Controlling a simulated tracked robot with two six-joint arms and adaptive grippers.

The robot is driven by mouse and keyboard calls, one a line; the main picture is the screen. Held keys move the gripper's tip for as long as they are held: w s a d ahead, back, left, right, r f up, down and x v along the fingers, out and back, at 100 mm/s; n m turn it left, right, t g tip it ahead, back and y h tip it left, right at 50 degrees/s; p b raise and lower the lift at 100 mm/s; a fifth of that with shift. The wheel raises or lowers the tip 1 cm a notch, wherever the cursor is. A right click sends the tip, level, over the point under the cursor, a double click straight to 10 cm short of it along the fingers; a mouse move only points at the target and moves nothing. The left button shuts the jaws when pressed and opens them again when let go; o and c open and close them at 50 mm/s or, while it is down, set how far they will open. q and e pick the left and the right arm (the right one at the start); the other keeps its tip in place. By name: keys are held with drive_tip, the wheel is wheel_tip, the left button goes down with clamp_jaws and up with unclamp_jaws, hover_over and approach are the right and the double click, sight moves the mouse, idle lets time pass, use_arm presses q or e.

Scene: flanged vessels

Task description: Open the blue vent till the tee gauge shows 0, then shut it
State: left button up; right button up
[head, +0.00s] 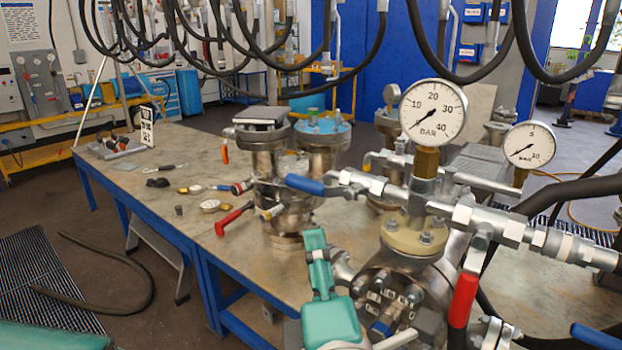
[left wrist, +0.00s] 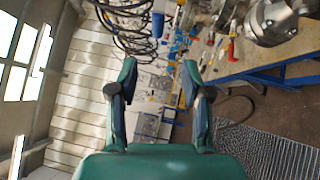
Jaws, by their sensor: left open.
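A large gauge marked BAR up to 40 (head: 432,112) stands on a brass fitting, its needle pointing lower left, near the low end. A smaller gauge up to 10 (head: 528,145) stands to its right, its needle also lower left; exact readings are hard to tell. A blue lever (head: 305,184) sticks out left from the pipework below the large gauge. My left gripper (head: 318,245), teal, is open below that lever in the picture, in front of the vessel flange. In the left wrist view its fingers (left wrist: 158,75) are apart with nothing between. My right gripper is not seen.
A red lever (head: 463,300) hangs below the pipework. Another blue handle (head: 598,336) lies at the lower right. Flanged vessels (head: 265,160) with a red handle (head: 234,218) stand on the table (head: 150,200), which holds small loose parts. Black hoses hang overhead.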

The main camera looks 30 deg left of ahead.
sight(305, 190)
use_arm(q)
drive_tip(key=p+x, duration=0.1)
drive_tip(key=x, duration=0.7)
drive_tip(key=p+x, duration=0.2)
drive_tip(key=x, duration=0.6)
drive_tip(key=shift+w+a+r, duration=0.2)
drive_tip(key=shift+a+r, duration=0.1)
drive_tip(key=shift+a, duration=0.05)
clamp_jaws()
